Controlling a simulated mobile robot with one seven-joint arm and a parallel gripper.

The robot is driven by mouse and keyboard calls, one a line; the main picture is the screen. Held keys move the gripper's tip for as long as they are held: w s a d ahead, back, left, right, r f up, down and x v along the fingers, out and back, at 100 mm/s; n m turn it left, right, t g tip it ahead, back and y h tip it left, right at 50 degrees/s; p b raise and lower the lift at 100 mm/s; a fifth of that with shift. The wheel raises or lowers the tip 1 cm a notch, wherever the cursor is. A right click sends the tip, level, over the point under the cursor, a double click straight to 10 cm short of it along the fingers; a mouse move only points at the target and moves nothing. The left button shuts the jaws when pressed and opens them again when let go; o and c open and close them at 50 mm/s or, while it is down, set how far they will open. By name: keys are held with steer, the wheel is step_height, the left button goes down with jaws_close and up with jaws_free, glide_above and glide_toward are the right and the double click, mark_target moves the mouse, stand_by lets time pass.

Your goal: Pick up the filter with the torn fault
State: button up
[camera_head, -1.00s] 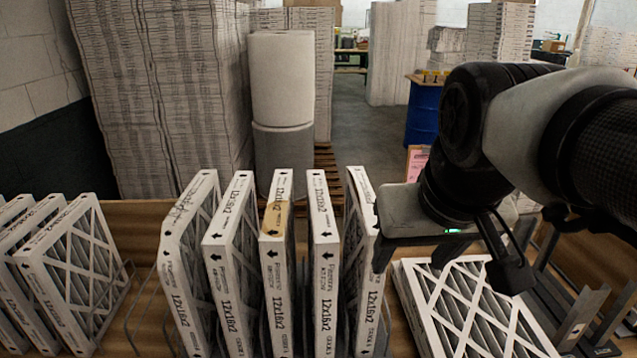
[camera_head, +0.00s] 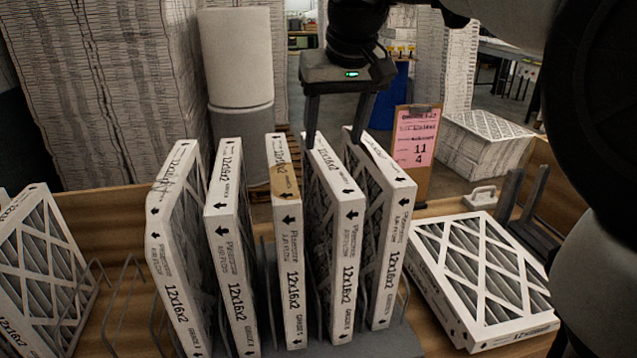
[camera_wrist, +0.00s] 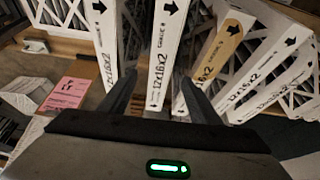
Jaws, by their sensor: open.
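Five white 12x16x2 filters stand upright in a wire rack. The rightmost rack filter (camera_head: 392,240) has a dark, ragged-looking mark along its top edge; I cannot tell for sure if it is a tear. The fourth from the left (camera_head: 345,260) shows no clear damage. The middle one (camera_head: 292,265) has a brown stain at its top. The leftmost (camera_head: 175,270) has an uneven front edge. My gripper (camera_head: 334,138) is open above the rear top of the fourth filter. In the wrist view, that filter (camera_wrist: 162,50) shows between the fingers; contact is unclear.
Another filter (camera_head: 482,275) lies flat at the right. More filters (camera_head: 40,265) stand at the far left, with empty wire slots beside them. A pink card on a clipboard (camera_head: 414,140) stands behind. Neighbouring rack filters are close on both sides of my gripper.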

mark_target(328, 160)
steer(key=x, duration=0.6)
steer(key=b+x, duration=0.1)
steer(key=x, duration=0.2)
steer(key=shift+w+a, duration=0.15)
steer(key=shift+w, duration=0.25)
steer(key=shift+r, duration=0.1)
steer(key=shift+f, duration=0.25)
jaws_close()
steer(key=shift+r, duration=0.1)
